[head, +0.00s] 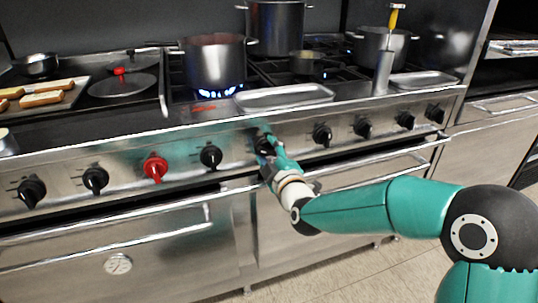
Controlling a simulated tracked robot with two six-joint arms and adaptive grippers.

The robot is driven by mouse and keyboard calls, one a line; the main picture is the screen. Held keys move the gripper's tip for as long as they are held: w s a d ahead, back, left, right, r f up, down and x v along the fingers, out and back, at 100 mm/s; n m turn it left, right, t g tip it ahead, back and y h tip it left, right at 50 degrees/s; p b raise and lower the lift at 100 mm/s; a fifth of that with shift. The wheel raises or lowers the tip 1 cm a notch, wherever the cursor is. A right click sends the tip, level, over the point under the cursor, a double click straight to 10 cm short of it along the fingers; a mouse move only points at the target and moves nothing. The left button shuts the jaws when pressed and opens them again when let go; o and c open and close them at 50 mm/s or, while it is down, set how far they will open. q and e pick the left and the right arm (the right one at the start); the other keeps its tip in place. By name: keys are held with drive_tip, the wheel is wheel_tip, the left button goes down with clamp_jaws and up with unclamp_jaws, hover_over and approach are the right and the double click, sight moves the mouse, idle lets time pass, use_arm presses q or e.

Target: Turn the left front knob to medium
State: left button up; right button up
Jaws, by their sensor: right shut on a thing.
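The stove's front panel (128,168) carries a row of several black knobs and one red knob (155,168). My right gripper (267,144) reaches in from the right and is shut on a black knob (262,147) near the middle of the row. The fingers hide much of that knob, so I cannot tell its setting. The black knob just left of it (210,156) and the one just right of it (322,134) are free. My left gripper is not in view.
A large pot (213,65) sits over a lit blue flame behind the panel. A metal tray (284,97) lies right of it. An oven door handle (105,229) runs below the knobs.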

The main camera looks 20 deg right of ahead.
drive_tip(key=shift+a+n, duration=0.1)
drive_tip(key=shift+n, duration=0.5)
drive_tip(key=shift+f, duration=0.1)
drive_tip(key=o, duration=1.2)
drive_tip(key=shift+s, duration=0.1)
drive_tip(key=shift+s, duration=0.2)
drive_tip(key=s, duration=1.1)
drive_tip(key=shift+s+d, duration=0.25)
